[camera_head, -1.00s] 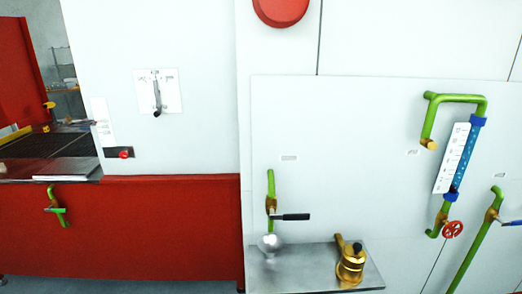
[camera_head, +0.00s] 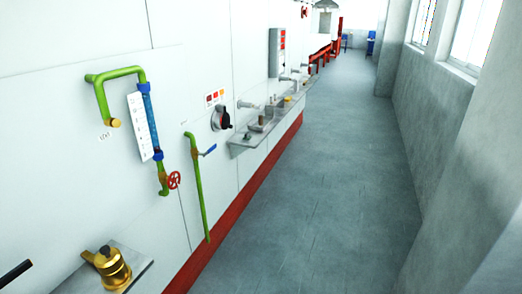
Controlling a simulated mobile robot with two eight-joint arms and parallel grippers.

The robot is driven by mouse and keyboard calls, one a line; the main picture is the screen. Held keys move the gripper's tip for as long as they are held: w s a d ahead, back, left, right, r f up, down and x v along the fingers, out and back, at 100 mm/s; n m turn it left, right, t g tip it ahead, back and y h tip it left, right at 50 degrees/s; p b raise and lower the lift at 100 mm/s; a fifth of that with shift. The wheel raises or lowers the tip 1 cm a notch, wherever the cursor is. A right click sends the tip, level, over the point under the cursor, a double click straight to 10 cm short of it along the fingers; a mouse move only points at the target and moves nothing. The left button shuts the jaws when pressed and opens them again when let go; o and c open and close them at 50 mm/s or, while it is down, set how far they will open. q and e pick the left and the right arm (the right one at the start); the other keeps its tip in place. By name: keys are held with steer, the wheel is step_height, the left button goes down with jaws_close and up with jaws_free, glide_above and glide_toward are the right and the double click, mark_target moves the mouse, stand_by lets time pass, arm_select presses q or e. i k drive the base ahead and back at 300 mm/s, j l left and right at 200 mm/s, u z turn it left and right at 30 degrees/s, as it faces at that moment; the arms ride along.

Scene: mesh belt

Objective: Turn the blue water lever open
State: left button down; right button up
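The blue water lever (camera_head: 208,150) sits on a brass valve near the top of a long green pipe (camera_head: 199,195) on the white wall, left of the picture's middle. The lever points right and slightly up, away from the wall pipe. Neither of my grippers shows in the view, and nothing touches the lever.
A red handwheel (camera_head: 174,180) and a blue gauge tube (camera_head: 151,120) are left of the lever. A brass fitting (camera_head: 112,268) stands on a metal shelf at lower left. A black rotary switch (camera_head: 222,118) and a shelf (camera_head: 250,142) lie beyond. The grey floor (camera_head: 330,200) at right is clear.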

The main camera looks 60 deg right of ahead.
mark_target(212, 148)
steer(key=z, duration=1.65)
steer(key=i+l, duration=0.2)
steer(key=i, duration=0.3)
steer(key=i+l, duration=0.15)
steer(key=i, duration=0.4)
steer(key=i+l, duration=0.2)
steer(key=i, duration=0.3)
steer(key=i+j, duration=0.1)
steer(key=i, duration=0.3)
steer(key=i+j, duration=0.1)
steer(key=i, duration=0.35)
